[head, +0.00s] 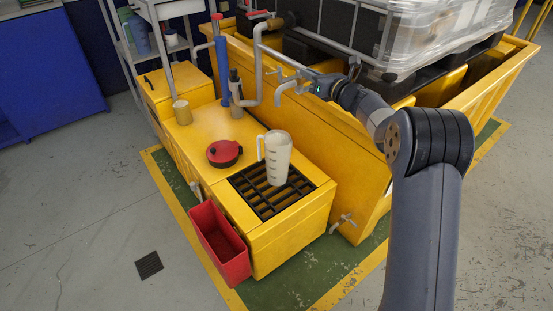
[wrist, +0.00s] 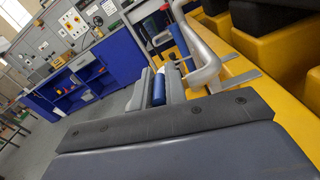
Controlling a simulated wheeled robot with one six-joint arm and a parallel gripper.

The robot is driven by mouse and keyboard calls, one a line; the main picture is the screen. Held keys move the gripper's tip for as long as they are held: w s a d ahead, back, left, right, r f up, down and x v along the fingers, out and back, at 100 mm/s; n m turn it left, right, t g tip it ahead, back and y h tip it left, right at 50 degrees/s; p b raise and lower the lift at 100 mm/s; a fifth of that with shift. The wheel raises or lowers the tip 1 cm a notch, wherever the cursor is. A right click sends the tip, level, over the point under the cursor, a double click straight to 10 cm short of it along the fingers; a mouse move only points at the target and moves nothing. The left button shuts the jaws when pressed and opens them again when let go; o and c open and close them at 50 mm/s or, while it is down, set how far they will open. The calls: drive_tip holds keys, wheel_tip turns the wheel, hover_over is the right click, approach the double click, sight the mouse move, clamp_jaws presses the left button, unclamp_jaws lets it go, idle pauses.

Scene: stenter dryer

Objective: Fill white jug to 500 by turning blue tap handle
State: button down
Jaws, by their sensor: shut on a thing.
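The white jug (head: 277,160) stands upright on a black grate (head: 248,196) on the yellow unit, its handle to the left. Dark marks show on its side, but I cannot tell its fill level. My gripper (head: 282,83) is above the jug, beside the grey bent pipe (head: 258,60). In the wrist view my gripper (wrist: 160,88) is shut on a small blue cylinder (wrist: 158,90), which looks like the blue tap handle. The jaws hide that handle in the head view. No water stream is visible.
A red lidded pot (head: 225,153) sits left of the jug, and a tan cup (head: 182,113) stands farther back. An upright blue pipe (head: 221,70) rises behind. A red bin (head: 221,247) hangs at the front. A wrapped tank (head: 430,30) stands behind my arm.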

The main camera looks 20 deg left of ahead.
drive_tip(key=shift+f+b, duration=0.15)
drive_tip(key=shift+b, duration=0.5)
drive_tip(key=m+t+h+b, duration=0.1)
drive_tip(key=b, duration=0.2)
drive_tip(key=m+t+h+b, duration=0.1)
drive_tip(key=t+h+b, duration=0.1)
drive_tip(key=b, duration=0.2)
drive_tip(key=s+a+m+t+h+b, duration=0.1)
drive_tip(key=m+b, duration=0.1)
drive_tip(key=b, duration=0.2)
drive_tip(key=shift+a+r+h, duration=0.1)
drive_tip(key=shift+r+h, duration=0.15)
drive_tip(key=shift+h, duration=0.15)
